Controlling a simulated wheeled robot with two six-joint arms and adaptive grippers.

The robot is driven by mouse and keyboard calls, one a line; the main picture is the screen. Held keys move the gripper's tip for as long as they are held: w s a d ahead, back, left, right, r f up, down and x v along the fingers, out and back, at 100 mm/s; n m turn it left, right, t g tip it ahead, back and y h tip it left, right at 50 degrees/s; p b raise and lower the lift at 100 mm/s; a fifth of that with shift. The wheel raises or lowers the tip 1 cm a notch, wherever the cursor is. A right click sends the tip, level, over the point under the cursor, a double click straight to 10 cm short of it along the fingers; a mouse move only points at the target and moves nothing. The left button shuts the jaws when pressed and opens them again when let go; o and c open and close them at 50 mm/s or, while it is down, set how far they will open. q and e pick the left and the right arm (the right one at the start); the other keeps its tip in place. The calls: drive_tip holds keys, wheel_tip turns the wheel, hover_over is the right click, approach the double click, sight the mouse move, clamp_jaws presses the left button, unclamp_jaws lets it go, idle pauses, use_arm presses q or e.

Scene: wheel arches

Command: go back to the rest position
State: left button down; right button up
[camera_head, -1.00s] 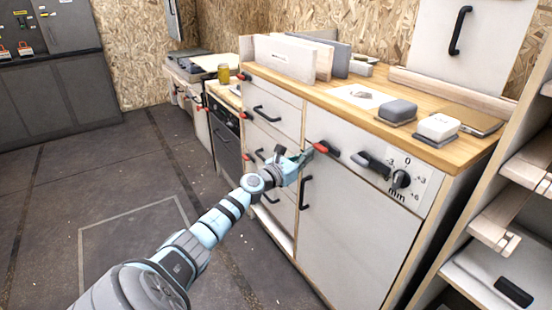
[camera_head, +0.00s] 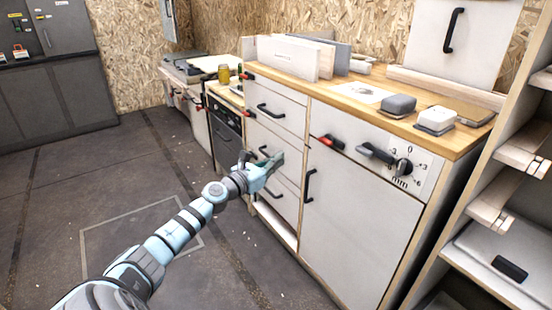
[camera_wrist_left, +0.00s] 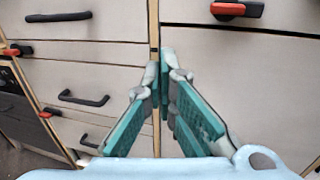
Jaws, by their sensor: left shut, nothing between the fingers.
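My left gripper (camera_head: 270,168) is shut and empty in the head view, in front of the drawer fronts of the white cabinet (camera_head: 355,225). In the left wrist view its teal fingers (camera_wrist_left: 164,60) meet at the tips, with the drawers and a cabinet door behind them. I cannot tell how far the fingertips are from the cabinet front. The left arm reaches in from the bottom left. My right gripper is not in view.
The cabinet has black handles, a red-ended latch (camera_head: 327,141) and a dial (camera_head: 403,167). Its wooden top holds boards and sanding blocks (camera_head: 398,104). An open shelf rack (camera_head: 500,262) stands at the right. The floor (camera_head: 80,180) at the left is clear.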

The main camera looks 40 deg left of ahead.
use_arm(q)
drive_tip(key=shift+s+a+f, duration=0.1)
drive_tip(key=shift+s+f, duration=0.1)
drive_tip(key=shift+s, duration=0.15)
drive_tip(key=shift+w, duration=0.1)
